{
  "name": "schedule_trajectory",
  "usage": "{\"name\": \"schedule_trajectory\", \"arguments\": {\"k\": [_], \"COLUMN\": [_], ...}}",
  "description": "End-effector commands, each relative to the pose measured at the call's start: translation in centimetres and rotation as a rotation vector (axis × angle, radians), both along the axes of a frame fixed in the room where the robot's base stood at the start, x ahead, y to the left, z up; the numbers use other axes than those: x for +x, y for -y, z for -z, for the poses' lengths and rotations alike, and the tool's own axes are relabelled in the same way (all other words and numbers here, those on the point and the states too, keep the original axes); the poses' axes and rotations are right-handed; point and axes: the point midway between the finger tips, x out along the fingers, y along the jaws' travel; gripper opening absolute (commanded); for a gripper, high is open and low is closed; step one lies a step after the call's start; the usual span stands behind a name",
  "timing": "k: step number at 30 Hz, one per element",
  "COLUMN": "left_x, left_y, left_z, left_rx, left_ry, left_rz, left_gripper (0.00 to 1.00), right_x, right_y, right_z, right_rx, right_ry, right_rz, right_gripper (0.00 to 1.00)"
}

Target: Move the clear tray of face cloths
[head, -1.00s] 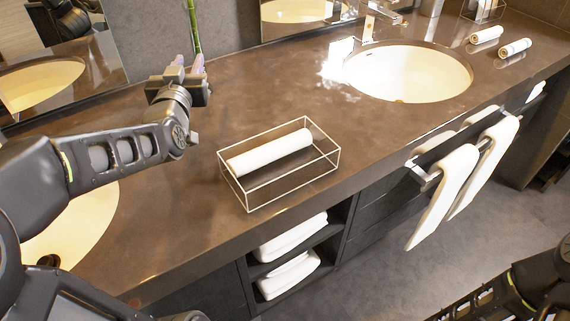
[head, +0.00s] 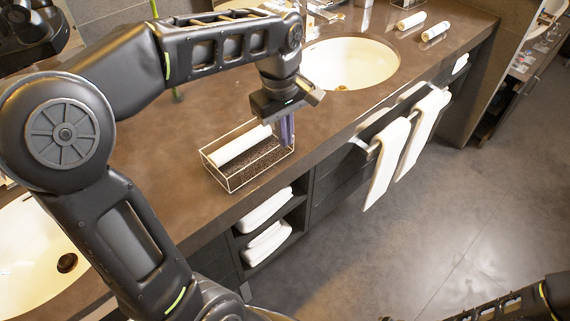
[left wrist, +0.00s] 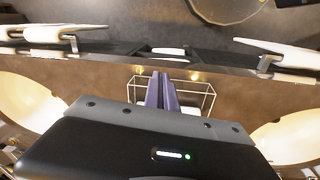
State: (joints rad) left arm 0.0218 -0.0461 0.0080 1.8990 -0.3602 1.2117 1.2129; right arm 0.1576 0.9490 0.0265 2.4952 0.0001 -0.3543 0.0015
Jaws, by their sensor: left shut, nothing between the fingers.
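The clear tray (head: 262,174) is a see-through box with pale edges on the brown counter, near its front edge. A rolled white face cloth (head: 238,147) lies in its left and back part; the right part shows a bare dark bottom. My left gripper (head: 287,140) points down at the tray's right end, its purple fingers shut and empty. I cannot tell whether the fingertips are inside the tray or just above it. In the left wrist view the fingers (left wrist: 160,88) overlap the tray (left wrist: 212,100). My right gripper is out of view; only part of that arm shows at lower right.
A sink (head: 350,62) lies behind the tray to the right, another (head: 30,240) at lower left. Two rolled cloths (head: 422,26) lie at the far right. Towels (head: 388,160) hang on a front rail. Folded towels (head: 265,212) fill the shelf below. Counter left of the tray is clear.

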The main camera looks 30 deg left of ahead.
Motion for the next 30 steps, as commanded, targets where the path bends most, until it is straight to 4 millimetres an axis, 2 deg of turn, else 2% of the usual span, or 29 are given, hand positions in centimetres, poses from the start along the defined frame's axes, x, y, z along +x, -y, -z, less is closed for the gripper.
{"name": "schedule_trajectory", "arguments": {"k": [1, 4, 19, 23, 30], "left_x": [-1.2, -2.3, -2.2, -2.2, -2.3], "left_y": [-0.2, -0.3, -0.3, -0.3, -0.3], "left_z": [0.1, 0.2, 0.8, 2.1, 6.3], "left_rx": [0.005, 0.006, 0.005, 0.005, 0.004], "left_ry": [-0.05, -0.094, -0.091, -0.093, -0.096], "left_rz": [-0.058, -0.134, -0.151, -0.151, -0.151], "left_gripper": [0.0, 0.0, 0.0, 0.0, 0.0], "right_x": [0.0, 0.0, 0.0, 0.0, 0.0], "right_y": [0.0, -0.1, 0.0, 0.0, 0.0], "right_z": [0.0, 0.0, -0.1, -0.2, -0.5], "right_rx": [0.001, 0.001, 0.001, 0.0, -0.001], "right_ry": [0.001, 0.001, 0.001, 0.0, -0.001], "right_rz": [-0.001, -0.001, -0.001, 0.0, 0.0], "right_gripper": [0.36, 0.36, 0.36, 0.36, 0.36]}}
